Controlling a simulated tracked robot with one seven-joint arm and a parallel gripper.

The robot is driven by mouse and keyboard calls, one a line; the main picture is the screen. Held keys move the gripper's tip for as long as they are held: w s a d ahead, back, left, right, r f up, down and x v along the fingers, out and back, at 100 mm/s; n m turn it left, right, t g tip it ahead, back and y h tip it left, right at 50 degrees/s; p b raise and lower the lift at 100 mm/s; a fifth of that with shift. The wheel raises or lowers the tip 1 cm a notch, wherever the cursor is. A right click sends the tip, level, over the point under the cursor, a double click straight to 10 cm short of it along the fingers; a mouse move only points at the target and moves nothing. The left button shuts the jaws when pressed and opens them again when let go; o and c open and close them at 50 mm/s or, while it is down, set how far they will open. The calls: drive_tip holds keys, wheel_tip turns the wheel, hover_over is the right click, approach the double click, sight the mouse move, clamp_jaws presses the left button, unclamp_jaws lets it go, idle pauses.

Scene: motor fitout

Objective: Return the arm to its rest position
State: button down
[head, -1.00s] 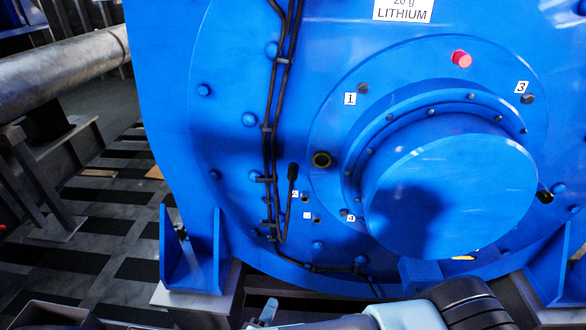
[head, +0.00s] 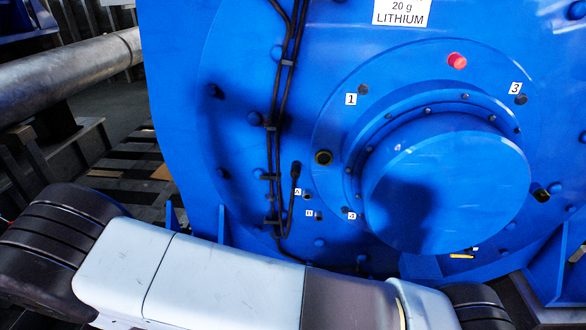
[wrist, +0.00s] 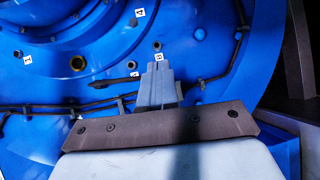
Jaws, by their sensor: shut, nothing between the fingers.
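My gripper (wrist: 158,68) shows in the wrist view with its grey fingers shut and empty. It points at the blue motor housing (wrist: 225,60), its tips overlapping the area by the B label (wrist: 159,57); I cannot tell how far from the surface they are. In the head view my arm (head: 220,275) crosses the bottom of the picture in front of the motor (head: 235,150), and the gripper is out of sight there.
A red plug (head: 457,61) and a dark brass-ringed socket (head: 323,157) sit on the motor's face, around a large round hub (head: 445,190). Black cables (head: 280,110) run down its left side. A grey pipe (head: 70,75) lies at upper left, above the floor.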

drive_tip(key=w+d+r+m+g+y, duration=0.1)
drive_tip(key=w+d+r+m+g, duration=0.3)
drive_tip(key=r, duration=0.5)
drive_tip(key=w+d+r+m+g+y, duration=0.1)
drive_tip(key=d+r+g+y, duration=0.1)
drive_tip(key=d+r+g, duration=0.5)
drive_tip(key=w+d+r+m+g+y, duration=0.1)
drive_tip(key=w+d+r+m, duration=0.25)
drive_tip(key=r, duration=0.85)
drive_tip(key=s+d+r+t+y, duration=0.1)
drive_tip(key=s+d+r+y, duration=0.1)
drive_tip(key=r, duration=0.4)
drive_tip(key=s+d+r+m+t+y, duration=0.1)
drive_tip(key=s+d+r+t+y, duration=0.1)
drive_tip(key=s+d+r, duration=0.3)
drive_tip(key=s+d+r+t+y, duration=0.2)
drive_tip(key=s+d+r, duration=0.2)
drive_tip(key=d+r, duration=0.3)
drive_tip(key=shift+r+m, duration=0.35)
drive_tip(key=shift+r, duration=0.25)
